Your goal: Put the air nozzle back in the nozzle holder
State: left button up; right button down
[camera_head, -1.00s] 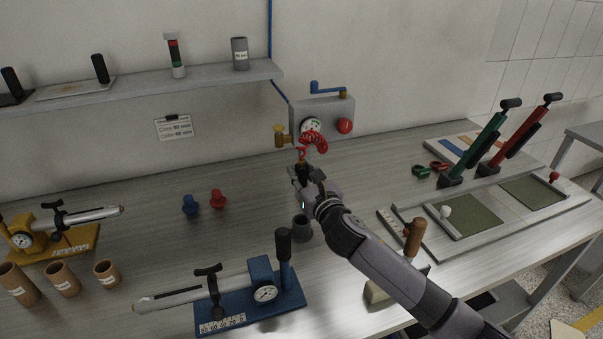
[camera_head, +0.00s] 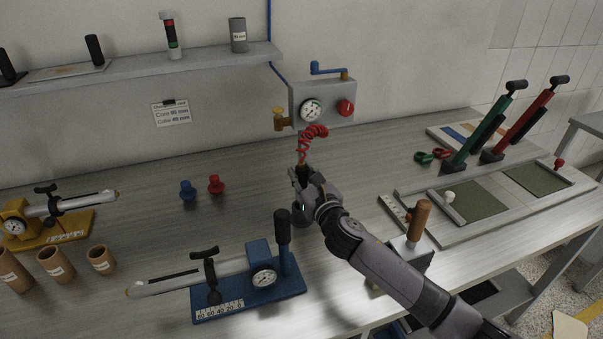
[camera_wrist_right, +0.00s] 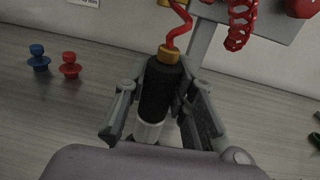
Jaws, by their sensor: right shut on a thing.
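The air nozzle (camera_wrist_right: 162,88) is a black cylinder with a brass collar and a red coiled hose, with a pale section at its lower end in the right wrist view. My right gripper (camera_wrist_right: 166,100) is shut around its black body; the gripper also shows in the head view (camera_head: 303,176). A small dark grey cup (camera_head: 302,217), which looks like the nozzle holder, stands on the bench just below the gripper. The gripper hides its upper part, so I cannot tell whether the nozzle tip is inside it. My left gripper is not in view.
A grey regulator box (camera_head: 326,100) with a gauge is on the wall behind. A blue press device (camera_head: 249,300) stands in front, left of my right arm. Blue (camera_head: 188,190) and red (camera_head: 215,184) pegs stand left. A tray (camera_head: 520,215) lies right.

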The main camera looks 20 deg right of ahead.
dwell(0.6)
jog(key=shift+p, duration=0.7)
dwell(1.0)
jog(key=shift+f+b, duration=2.3)
jog(key=shift+f, duration=0.75)
jog(key=c, duration=1.3)
grip_release()
jog(key=s, duration=0.8)
jog(key=s+d, duration=0.1)
jog(key=s, duration=0.3)
jog(key=shift+d, duration=0.1)
jog(key=shift+r, duration=0.1)
